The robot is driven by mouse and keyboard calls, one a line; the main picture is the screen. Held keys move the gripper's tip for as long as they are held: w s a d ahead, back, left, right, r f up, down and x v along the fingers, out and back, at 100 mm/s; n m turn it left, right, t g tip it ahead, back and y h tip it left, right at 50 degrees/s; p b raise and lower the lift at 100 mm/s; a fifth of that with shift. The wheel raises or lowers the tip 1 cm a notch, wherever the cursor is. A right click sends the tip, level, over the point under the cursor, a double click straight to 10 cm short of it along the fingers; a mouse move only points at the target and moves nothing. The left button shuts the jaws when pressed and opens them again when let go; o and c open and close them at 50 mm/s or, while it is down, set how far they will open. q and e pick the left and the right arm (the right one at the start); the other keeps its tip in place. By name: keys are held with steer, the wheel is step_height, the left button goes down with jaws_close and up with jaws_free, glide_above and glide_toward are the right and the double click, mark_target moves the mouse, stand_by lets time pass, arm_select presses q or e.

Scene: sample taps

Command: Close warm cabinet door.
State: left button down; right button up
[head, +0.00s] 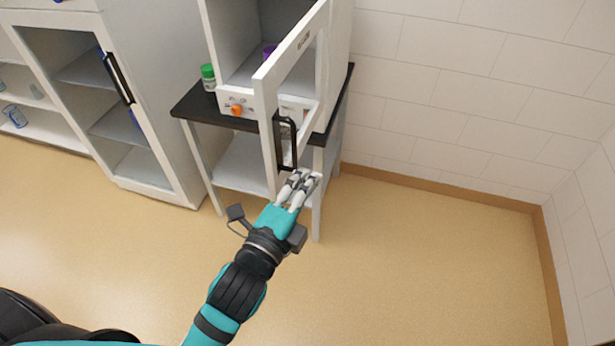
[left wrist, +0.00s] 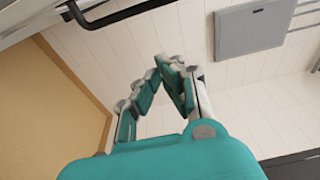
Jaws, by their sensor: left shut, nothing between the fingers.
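The warm cabinet (head: 235,40) stands on a black-topped stand, with its white framed door (head: 265,125) swung wide open towards me. A black bar handle (head: 286,142) is on the door's outer face; a dark bar, probably this handle, also shows at the top left of the left wrist view (left wrist: 125,12). My left gripper (head: 303,178) is just below and right of the handle's lower end, its fingers shut and empty. I cannot tell if it touches the door. The fingers also show in the left wrist view (left wrist: 170,65). My right gripper is out of view.
A green-capped bottle (head: 208,77) stands on the black stand top (head: 195,105) left of the cabinet. A purple item (head: 269,50) is inside the cabinet. A tall glass-door cabinet (head: 95,90) is at left. The floor to the right is clear up to the tiled wall.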

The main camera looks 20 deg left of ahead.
arm_select(q)
steer(key=p+x, duration=0.3)
steer(key=x, duration=0.6)
steer(key=a, duration=0.2)
steer(key=s+a, duration=0.1)
steer(key=a, duration=0.1)
steer(key=shift+s+p, duration=0.1)
steer(key=shift+p, duration=0.3)
